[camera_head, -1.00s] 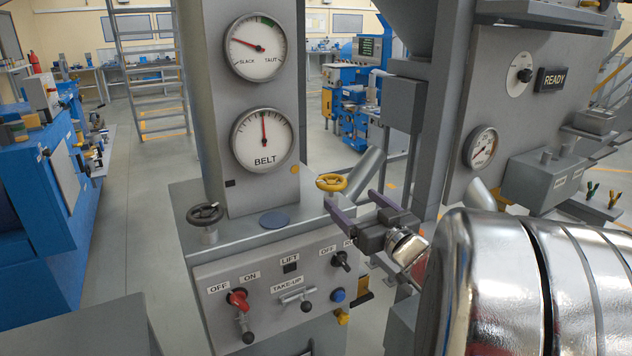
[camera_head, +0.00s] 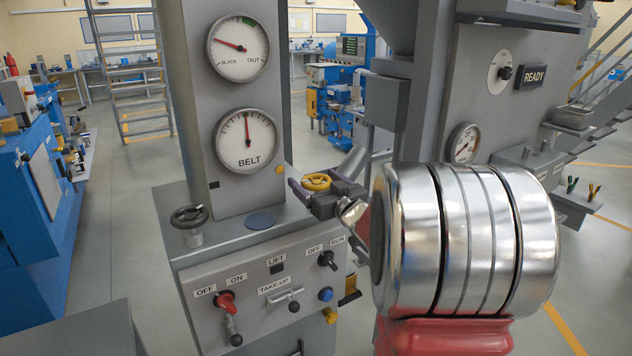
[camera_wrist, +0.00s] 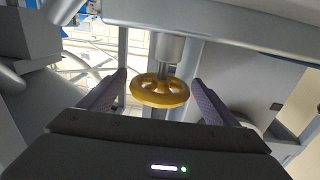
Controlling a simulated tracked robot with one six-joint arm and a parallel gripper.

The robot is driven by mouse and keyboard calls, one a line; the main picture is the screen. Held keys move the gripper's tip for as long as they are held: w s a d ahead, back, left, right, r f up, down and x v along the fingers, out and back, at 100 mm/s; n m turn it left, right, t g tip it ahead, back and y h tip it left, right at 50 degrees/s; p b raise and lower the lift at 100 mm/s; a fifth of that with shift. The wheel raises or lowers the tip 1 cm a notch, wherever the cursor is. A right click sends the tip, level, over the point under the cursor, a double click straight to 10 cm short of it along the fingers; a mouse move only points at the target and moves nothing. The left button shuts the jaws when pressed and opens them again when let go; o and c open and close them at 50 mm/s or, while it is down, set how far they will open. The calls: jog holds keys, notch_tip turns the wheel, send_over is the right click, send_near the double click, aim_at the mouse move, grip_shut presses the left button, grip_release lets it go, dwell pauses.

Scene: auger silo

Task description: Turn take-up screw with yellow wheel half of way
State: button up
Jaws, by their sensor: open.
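My gripper (camera_head: 310,190) is open around the wheel, with a gap on each side in the wrist view and no clear contact. The upper gauge (camera_head: 238,47), marked SLACK and TAUT, has its needle left of the middle, toward SLACK. My chrome arm link hides part of the area right of the wheel.
A dark handwheel (camera_head: 189,217) stands at the console's left. The front panel (camera_head: 262,287) carries red, black and blue controls. The BELT gauge (camera_head: 246,139) needle points nearly straight up. A grey cabinet with a READY display (camera_head: 531,76) stands at the right.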

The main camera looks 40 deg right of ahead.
jog(key=shift+d, duration=0.1)
jog(key=c, duration=1)
jog(key=shift+c, duration=0.2)
jog(key=shift+n+y, duration=0.4)
jog(key=shift+y, duration=0.2)
jog(key=shift+n+g+y, duration=0.2)
jog(key=shift+n+y, duration=0.95)
jog(key=shift+y, duration=0.65)
jog(key=shift+n+g+y, duration=0.2)
jog(key=shift+n+y, duration=0.95)
jog(key=shift+y, duration=0.65)
jog(key=shift+a+n+g+y, duration=0.15)
jog(key=shift+n+g+y, duration=0.5)
jog(key=shift+y, duration=0.4)
jog(key=shift+a+n+g+y, duration=0.1)
jog(key=shift+n+g+y, duration=0.35)
jog(key=shift+n+y, duration=0.5)
jog(key=o, duration=1)
